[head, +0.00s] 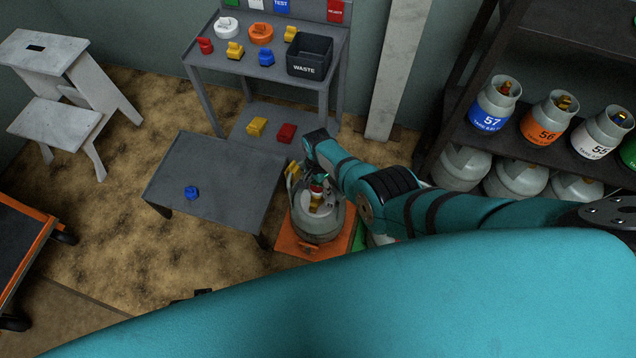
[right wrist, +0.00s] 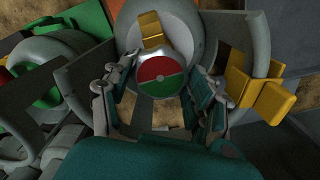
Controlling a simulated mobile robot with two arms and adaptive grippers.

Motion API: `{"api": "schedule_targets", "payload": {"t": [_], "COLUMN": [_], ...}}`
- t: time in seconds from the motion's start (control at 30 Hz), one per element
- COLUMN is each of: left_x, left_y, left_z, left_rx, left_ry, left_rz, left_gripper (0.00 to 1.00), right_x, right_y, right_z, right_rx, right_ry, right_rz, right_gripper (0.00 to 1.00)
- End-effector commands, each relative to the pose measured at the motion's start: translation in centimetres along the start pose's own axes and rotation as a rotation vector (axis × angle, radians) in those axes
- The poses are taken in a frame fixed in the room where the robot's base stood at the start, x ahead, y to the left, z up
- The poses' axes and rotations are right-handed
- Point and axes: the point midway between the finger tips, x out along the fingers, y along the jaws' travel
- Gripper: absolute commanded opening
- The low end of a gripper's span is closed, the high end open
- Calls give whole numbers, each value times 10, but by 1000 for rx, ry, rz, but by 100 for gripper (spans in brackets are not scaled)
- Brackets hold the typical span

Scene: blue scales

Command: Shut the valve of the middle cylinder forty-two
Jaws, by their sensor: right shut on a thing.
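A grey gas cylinder (head: 316,222) stands on an orange scale (head: 296,246) beside the low grey table. No number on it is readable. Its valve knob (right wrist: 160,74), half red and half green, shows in the right wrist view, with a brass fitting (right wrist: 151,29) just beyond it. My right gripper (right wrist: 160,88) is shut on the knob, one finger on each side. In the head view the right gripper (head: 317,180) is above the cylinder's top, partly hidden by my arm. My left gripper is not in view.
A shelf at right holds several cylinders, including 57 (head: 493,103). A yellow part (right wrist: 262,95) sits close right of the gripper.

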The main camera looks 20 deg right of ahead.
Motion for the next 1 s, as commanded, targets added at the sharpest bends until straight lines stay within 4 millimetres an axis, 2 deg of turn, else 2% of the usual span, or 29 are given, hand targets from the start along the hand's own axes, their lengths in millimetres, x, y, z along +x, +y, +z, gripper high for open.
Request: {"api": "schedule_targets", "payload": {"t": [0.27,0.3,0.47,0.83,1.0], "left_x": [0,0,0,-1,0], "left_y": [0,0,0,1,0], "left_z": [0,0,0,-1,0], "left_rx": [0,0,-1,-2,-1], "left_ry": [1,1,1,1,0], "left_rz": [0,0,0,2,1], "left_gripper": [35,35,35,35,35], "right_x": [0,0,0,-2,-11], "right_y": [1,0,0,-1,-2], "right_z": [0,0,0,0,0], "right_rx": [-1,-1,-1,-2,-3], "right_ry": [-1,-1,-1,0,0], "right_rz": [1,1,1,-2,-3], "right_gripper": [26,64,83,83,83]}}
